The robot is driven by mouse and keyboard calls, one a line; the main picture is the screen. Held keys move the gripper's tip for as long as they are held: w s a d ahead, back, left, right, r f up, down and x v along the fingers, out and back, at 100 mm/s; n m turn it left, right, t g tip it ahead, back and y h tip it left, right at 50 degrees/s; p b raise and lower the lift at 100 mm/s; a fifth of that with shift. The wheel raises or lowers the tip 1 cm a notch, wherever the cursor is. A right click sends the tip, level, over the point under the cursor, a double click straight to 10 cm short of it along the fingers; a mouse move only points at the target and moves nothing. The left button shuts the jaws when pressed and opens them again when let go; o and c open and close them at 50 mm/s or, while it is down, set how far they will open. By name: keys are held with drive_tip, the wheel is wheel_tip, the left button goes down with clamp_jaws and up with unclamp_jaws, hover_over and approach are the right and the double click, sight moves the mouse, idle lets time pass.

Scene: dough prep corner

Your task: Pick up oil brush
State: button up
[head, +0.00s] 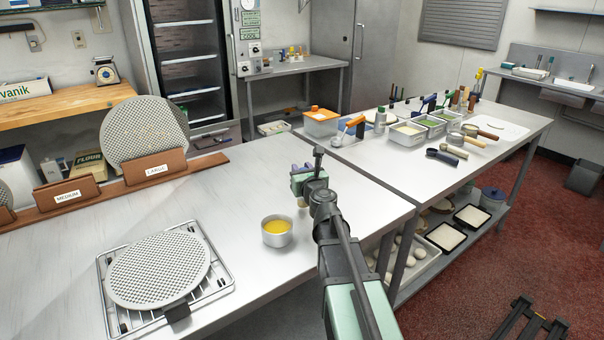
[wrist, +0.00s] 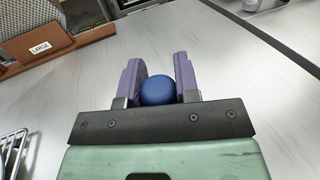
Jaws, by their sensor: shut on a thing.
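My gripper (head: 301,172) is over the steel table, just behind and right of a small metal cup of yellow oil (head: 277,231). In the wrist view its two purple fingers (wrist: 158,66) are shut on a rounded blue end (wrist: 158,90), which looks like the handle of the oil brush. The rest of the brush is hidden below the gripper in that view. In the head view a small tan bit (head: 302,202) shows under the gripper, probably the brush's lower end. I cannot tell whether it touches the table.
A round perforated screen (head: 158,270) lies on a wire rack at the front left. A wooden holder labelled LARGE (head: 155,170) holds another screen at the back. A second table with tubs and tools (head: 430,180) stands to the right.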

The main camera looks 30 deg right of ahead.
wheel_tip(320, 180, up, 18)
drive_tip(key=p, duration=1.6)
drive_tip(key=shift+p, duration=0.35)
idle(1.0)
